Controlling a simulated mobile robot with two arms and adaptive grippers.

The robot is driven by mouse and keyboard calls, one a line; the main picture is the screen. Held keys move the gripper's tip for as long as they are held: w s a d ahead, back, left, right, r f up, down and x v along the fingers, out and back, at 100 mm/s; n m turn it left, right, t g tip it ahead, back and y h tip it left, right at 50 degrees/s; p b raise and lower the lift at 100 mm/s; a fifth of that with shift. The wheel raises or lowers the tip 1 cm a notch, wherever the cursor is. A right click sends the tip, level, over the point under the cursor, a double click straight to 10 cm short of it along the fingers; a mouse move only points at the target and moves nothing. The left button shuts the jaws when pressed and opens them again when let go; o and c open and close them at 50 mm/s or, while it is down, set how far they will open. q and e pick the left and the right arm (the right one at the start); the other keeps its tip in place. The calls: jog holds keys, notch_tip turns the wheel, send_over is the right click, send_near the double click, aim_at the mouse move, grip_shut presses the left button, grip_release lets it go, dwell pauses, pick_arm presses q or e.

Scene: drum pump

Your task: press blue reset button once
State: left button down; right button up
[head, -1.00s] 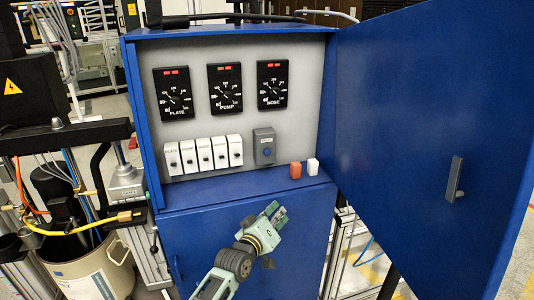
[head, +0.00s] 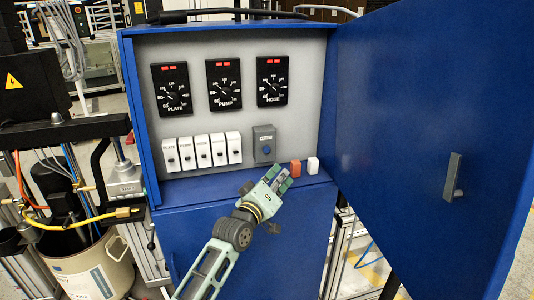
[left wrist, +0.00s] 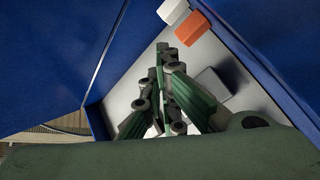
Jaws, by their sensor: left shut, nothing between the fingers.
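The blue reset button (head: 266,150) sits on a grey box (head: 264,138) at the lower right of the cabinet's light grey panel. My left gripper (head: 278,178) is shut and empty, a little below and to the right of the button, in front of the cabinet's lower ledge. In the left wrist view the gripper's fingers (left wrist: 165,85) point at the panel, and a grey box (left wrist: 213,84) shows partly behind them. The button's face is hidden there. My right gripper is not in view.
An orange block (head: 295,168) and a white block (head: 313,165) stand on the ledge right of the gripper. Several white switches (head: 203,151) line the panel to the left. The open blue door (head: 425,110) fills the right side.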

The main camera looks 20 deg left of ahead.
aim_at(266, 150)
pick_arm(q)
jog(key=w+a+b, duration=0.1)
jog(key=w+b, duration=0.1)
jog(key=w+a+b, duration=0.1)
jog(key=b, duration=0.1)
jog(key=w+a+b, duration=0.1)
jog(key=w+b, duration=0.1)
jog(key=shift+w+a+f, duration=0.25)
jog(key=shift+w+a, duration=0.1)
jog(key=shift+a, duration=0.05)
jog(key=shift+w+a+r+b, duration=0.2)
jog(key=shift+w+a+b, duration=0.15)
jog(key=shift+w+b, duration=0.15)
jog(key=shift+s, duration=0.1)
dwell(0.6)
jog(key=shift+w+a+b, duration=0.2)
jog(key=shift+w+b, duration=0.15)
jog(key=shift+w, duration=0.05)
jog(key=shift+w+a+r+b, duration=0.1)
jog(key=shift+w+a+b, duration=0.25)
jog(key=shift+b, duration=0.3)
dwell(0.6)
jog(key=shift+d, duration=0.1)
jog(key=shift+s+d+p, duration=0.4)
jog(key=shift+s+p, duration=0.2)
jog(key=shift+p, duration=0.6)
jog(key=shift+s, duration=0.15)
